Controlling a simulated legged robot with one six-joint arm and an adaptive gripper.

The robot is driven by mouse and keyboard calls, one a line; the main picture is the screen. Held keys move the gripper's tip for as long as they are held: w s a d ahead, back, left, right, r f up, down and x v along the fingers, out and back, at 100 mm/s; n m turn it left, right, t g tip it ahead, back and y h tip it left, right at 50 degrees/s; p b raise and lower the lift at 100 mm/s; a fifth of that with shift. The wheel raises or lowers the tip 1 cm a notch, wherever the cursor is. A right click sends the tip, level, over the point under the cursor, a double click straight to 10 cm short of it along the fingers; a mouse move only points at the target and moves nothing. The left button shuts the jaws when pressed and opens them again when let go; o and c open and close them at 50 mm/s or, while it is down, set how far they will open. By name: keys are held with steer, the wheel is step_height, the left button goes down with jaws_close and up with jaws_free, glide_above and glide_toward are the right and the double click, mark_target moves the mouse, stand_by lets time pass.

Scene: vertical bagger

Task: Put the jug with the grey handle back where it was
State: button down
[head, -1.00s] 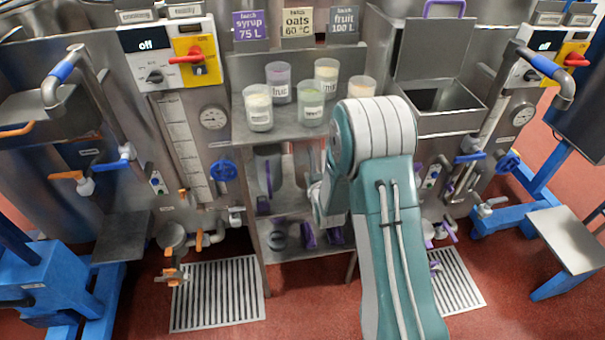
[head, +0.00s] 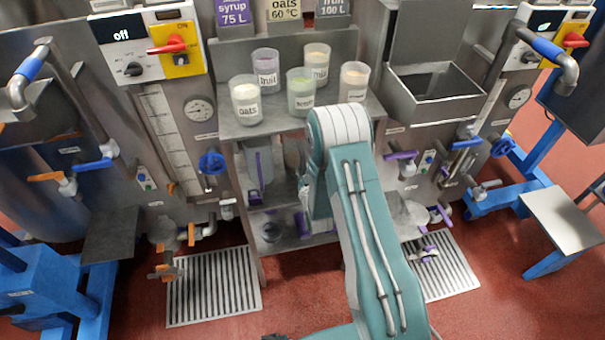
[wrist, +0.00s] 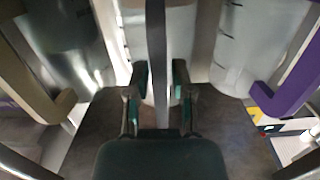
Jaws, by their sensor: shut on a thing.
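The jug with the grey handle shows in the wrist view, its pale translucent body (wrist: 180,32) behind its upright dark grey handle (wrist: 156,55). My gripper (wrist: 156,98) has a finger on each side of that handle and is shut on it. A jug with a beige handle (wrist: 30,75) is to the left, and a jug with a purple handle (wrist: 288,85) is to the right. In the head view my arm hides the gripper and the held jug. Whether the held jug rests on a surface I cannot tell.
The steel shelf unit (head: 325,121) carries several labelled beakers on top, close to my arm. A purple-handled jug (head: 256,165) stands on its middle shelf. Tanks with valves flank the unit. Floor grates (head: 213,287) lie in front.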

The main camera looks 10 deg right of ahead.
steer(key=shift+f, duration=0.75)
steer(key=c, duration=0.5)
jaws_free()
steer(key=shift+f, duration=0.1)
steer(key=s+r, duration=0.1)
steer(key=s, duration=1.1)
steer(key=w+r+g, duration=0.3)
steer(key=w+r, duration=0.1)
steer(key=r, duration=0.7)
steer(key=s+r+g, duration=0.3)
steer(key=s+r, duration=0.1)
steer(key=r, duration=0.7)
steer(key=s+r+g, duration=0.2)
steer(key=s+r, duration=0.3)
steer(key=s, duration=0.7)
steer(key=s+r+g, duration=0.3)
steer(key=s+r, duration=0.3)
steer(key=s, duration=0.6)
